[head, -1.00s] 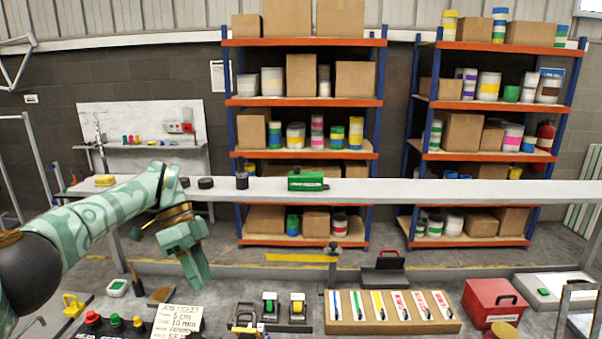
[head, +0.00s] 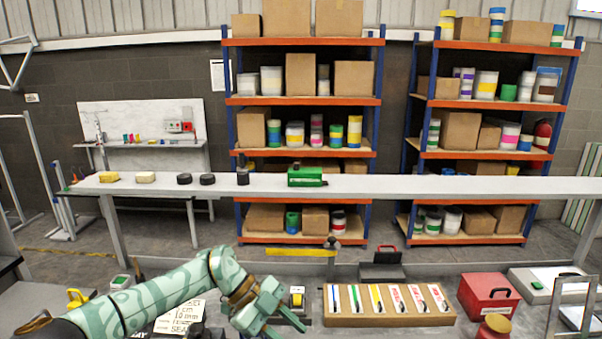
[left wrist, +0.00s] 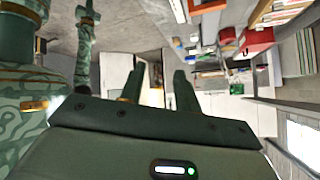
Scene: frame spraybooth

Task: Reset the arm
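My left gripper (head: 270,310) is low in the head view, in front of the bench row of tools, and its arm comes in from the lower left. Its two fingers are apart with nothing between them, as the left wrist view (left wrist: 158,92) also shows. In the left wrist view another green patterned arm part of mine shows at the upper left. Its end is too small to tell open from shut. The right arm does not show in the head view.
A long grey beam (head: 420,187) crosses the view, bearing a green box (head: 306,177) and dark pucks. Below are a wooden marker tray (head: 390,318), a red toolbox (head: 487,296) and a written card (head: 168,325) partly behind my left arm. Shelves (head: 300,155) stand behind.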

